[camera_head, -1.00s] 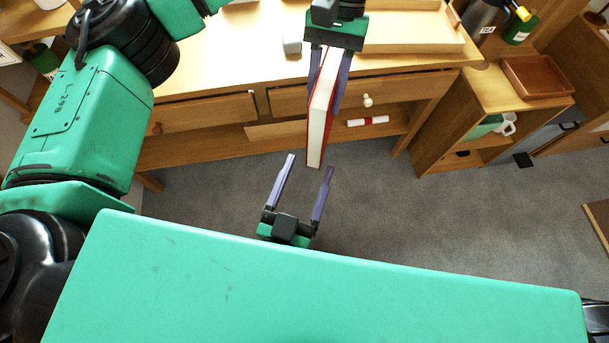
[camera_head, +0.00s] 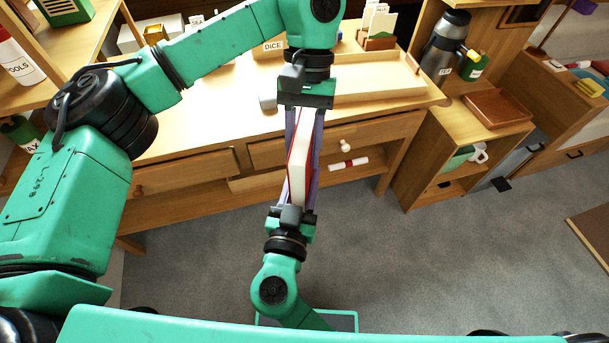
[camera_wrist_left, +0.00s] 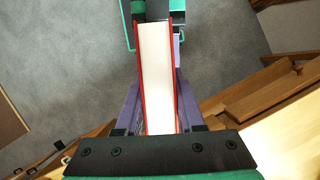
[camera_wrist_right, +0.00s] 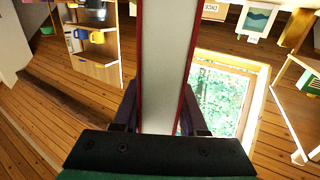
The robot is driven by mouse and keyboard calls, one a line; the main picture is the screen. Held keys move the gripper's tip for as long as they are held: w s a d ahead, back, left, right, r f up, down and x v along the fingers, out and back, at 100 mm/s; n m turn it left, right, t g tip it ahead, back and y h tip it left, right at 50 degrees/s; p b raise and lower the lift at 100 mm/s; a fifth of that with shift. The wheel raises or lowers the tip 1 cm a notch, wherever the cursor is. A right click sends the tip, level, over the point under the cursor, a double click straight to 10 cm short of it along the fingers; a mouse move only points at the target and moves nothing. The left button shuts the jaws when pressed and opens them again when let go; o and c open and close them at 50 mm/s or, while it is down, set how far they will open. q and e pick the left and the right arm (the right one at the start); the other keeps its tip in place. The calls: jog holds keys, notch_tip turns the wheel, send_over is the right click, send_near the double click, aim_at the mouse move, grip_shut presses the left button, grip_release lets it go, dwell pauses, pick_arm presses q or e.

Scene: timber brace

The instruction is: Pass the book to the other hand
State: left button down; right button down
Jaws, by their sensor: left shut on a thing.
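The book (camera_head: 301,150), with red covers and pale page edges, hangs upright in the air in front of the desk. My left gripper (camera_head: 304,135) is shut on its upper part, a finger along each cover. My right gripper (camera_head: 299,190) comes from below, its fingers apart on either side of the book's lower part. In the left wrist view the book (camera_wrist_left: 157,70) runs away between the purple fingers. In the right wrist view the book (camera_wrist_right: 165,65) stands between the open fingers; whether they touch the covers is hard to tell.
The wooden desk (camera_head: 210,125) with drawers stands behind the book, with a tray (camera_head: 385,82) on top. A low cabinet (camera_head: 455,150) with a brown tray (camera_head: 497,107) is at the right. The grey floor (camera_head: 420,250) is clear.

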pick_arm(q)
jog(key=shift+c, duration=2.2)
grip_release()
jog(key=shift+w+a, duration=0.15)
